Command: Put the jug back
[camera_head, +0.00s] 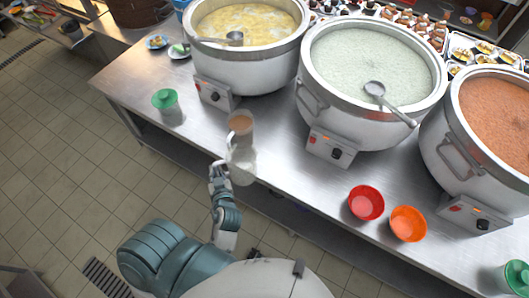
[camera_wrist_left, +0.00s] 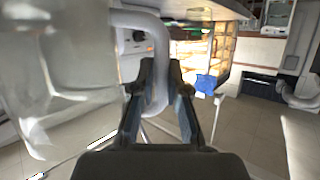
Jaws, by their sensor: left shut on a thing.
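A clear, whitish jug (camera_head: 243,167) is at the front edge of the steel counter (camera_head: 270,150), in front of the gap between the left and middle stockpots. My left gripper (camera_head: 220,170) is shut on its handle from the left side. In the left wrist view the jug's clear body (camera_wrist_left: 65,75) fills the left side, and its curved handle (camera_wrist_left: 160,55) passes between my two fingers (camera_wrist_left: 160,95). The jug looks about upright. I cannot tell whether its base touches the counter. My right gripper is not in view.
Large stockpots hold yellow (camera_head: 215,65), pale (camera_head: 318,95) and orange (camera_head: 450,150) contents. Counter between is bare.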

